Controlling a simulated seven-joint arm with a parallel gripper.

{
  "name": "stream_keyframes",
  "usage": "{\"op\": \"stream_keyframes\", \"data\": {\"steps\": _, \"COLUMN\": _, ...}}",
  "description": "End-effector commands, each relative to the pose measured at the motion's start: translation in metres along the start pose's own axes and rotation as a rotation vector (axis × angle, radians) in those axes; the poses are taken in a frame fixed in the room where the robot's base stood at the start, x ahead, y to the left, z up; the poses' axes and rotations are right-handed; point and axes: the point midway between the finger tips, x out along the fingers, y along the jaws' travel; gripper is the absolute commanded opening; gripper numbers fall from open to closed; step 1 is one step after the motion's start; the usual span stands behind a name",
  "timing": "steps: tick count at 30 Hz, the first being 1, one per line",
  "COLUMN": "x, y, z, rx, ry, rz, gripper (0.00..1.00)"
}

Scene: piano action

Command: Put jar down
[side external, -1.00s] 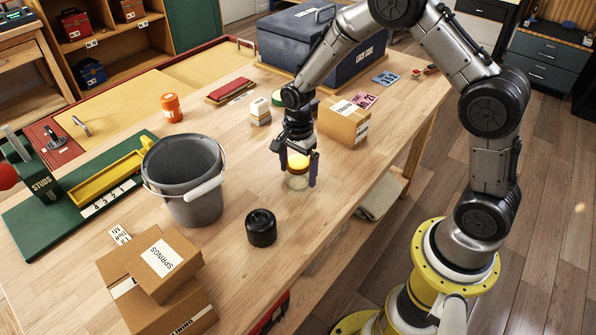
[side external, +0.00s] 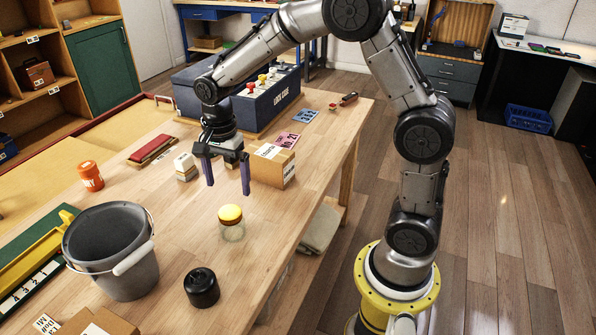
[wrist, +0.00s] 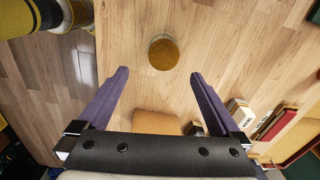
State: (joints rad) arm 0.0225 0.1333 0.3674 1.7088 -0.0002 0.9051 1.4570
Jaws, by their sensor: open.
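A glass jar with a yellow lid (side external: 231,222) stands upright on the wooden table (side external: 185,240). My gripper (side external: 227,187) is open and empty above the table, a little behind the jar and apart from it.
A grey bucket (side external: 112,262) and a black round object (side external: 201,288) stand in front of the jar. A cardboard box (side external: 272,167) sits behind my gripper, with a dark blue case (side external: 265,107) farther back. Bare table surrounds the jar.

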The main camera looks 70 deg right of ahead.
Motion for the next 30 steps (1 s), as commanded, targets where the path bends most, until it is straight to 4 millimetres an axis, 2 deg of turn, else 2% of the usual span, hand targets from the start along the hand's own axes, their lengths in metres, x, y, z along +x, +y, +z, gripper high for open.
{"op": "stream_keyframes", "data": {"steps": 1, "x": -0.018, "y": 0.009, "z": 0.002, "rx": -0.067, "ry": 0.005, "rz": -0.032, "gripper": 1.0}}
{"op": "stream_keyframes", "data": {"steps": 6, "x": -0.075, "y": 0.06, "z": 0.009, "rx": -0.422, "ry": 0.046, "rz": -0.142, "gripper": 1.0}}
{"op": "stream_keyframes", "data": {"steps": 9, "x": -0.1, "y": 0.097, "z": 0.014, "rx": -0.65, "ry": 0.093, "rz": -0.204, "gripper": 1.0}}
{"op": "stream_keyframes", "data": {"steps": 12, "x": -0.115, "y": 0.135, "z": 0.019, "rx": -0.876, "ry": 0.155, "rz": -0.258, "gripper": 1.0}}
{"op": "stream_keyframes", "data": {"steps": 18, "x": -0.122, "y": 0.197, "z": 0.026, "rx": -1.25, "ry": 0.291, "rz": -0.327, "gripper": 1.0}}
{"op": "stream_keyframes", "data": {"steps": 21, "x": -0.12, "y": 0.215, "z": 0.028, "rx": -1.366, "ry": 0.34, "rz": -0.339, "gripper": 1.0}}
{"op": "stream_keyframes", "data": {"steps": 25, "x": -0.118, "y": 0.225, "z": 0.029, "rx": -1.441, "ry": 0.373, "rz": -0.345, "gripper": 1.0}}
{"op": "stream_keyframes", "data": {"steps": 30, "x": -0.117, "y": 0.226, "z": 0.03, "rx": -1.454, "ry": 0.376, "rz": -0.343, "gripper": 1.0}}
